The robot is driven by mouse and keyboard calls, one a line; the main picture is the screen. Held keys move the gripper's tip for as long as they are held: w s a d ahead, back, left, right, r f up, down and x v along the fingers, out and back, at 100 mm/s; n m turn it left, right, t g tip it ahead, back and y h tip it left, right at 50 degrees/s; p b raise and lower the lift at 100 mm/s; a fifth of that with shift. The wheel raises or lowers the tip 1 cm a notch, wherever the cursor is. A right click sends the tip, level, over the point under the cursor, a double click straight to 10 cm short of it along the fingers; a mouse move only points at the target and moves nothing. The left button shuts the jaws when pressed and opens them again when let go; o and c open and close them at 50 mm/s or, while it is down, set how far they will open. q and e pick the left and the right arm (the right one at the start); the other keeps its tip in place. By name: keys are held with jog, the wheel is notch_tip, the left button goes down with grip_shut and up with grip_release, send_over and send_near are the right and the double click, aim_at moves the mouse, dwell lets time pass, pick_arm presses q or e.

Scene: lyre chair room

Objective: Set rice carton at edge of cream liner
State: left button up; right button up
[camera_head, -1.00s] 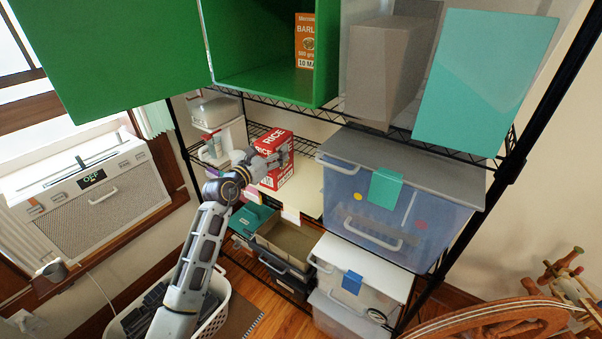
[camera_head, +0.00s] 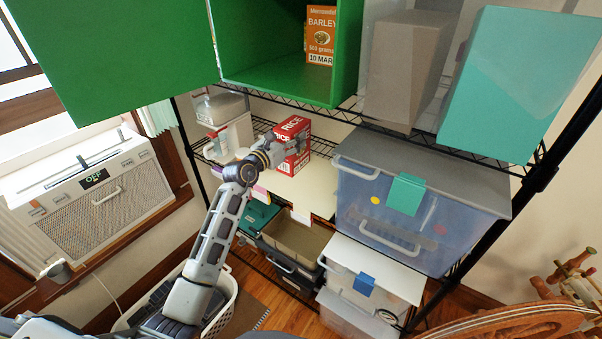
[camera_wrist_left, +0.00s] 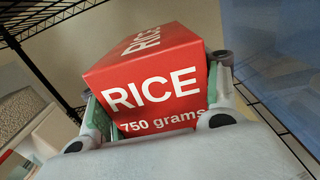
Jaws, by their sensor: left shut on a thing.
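The red rice carton (camera_head: 292,140) is upright over the back of the cream liner (camera_head: 306,187) on the middle wire shelf. In the left wrist view the carton (camera_wrist_left: 150,85) fills the middle, its "RICE 750 grams" face towards the camera. My left gripper (camera_head: 288,153) is shut on the carton, with a finger on each side of it. I cannot tell whether the carton's base touches the liner. My right gripper is not in view.
A clear blue bin with a grey lid (camera_head: 415,205) stands right of the liner. White containers (camera_head: 222,118) stand to the left. Above is an open green cabinet (camera_head: 270,75) with a barley carton (camera_head: 320,35). Open bins (camera_head: 295,241) sit below.

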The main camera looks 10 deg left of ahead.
aim_at(291, 162)
pick_arm(q)
notch_tip(291, 162, down, 5)
jog(key=shift+f+b, duration=0.1)
jog(key=shift+b, duration=0.2)
jog(key=shift+f, duration=0.35)
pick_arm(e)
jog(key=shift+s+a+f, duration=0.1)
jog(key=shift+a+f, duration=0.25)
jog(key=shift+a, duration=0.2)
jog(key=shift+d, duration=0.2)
pick_arm(q)
jog(key=shift+f, duration=0.5)
jog(key=shift+f+b, duration=0.5)
jog(key=shift+f, duration=0.85)
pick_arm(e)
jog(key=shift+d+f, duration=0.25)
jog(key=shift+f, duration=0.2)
pick_arm(q)
jog(key=o, duration=1.3)
jog(key=shift+f, duration=0.25)
jog(key=o, duration=0.4)
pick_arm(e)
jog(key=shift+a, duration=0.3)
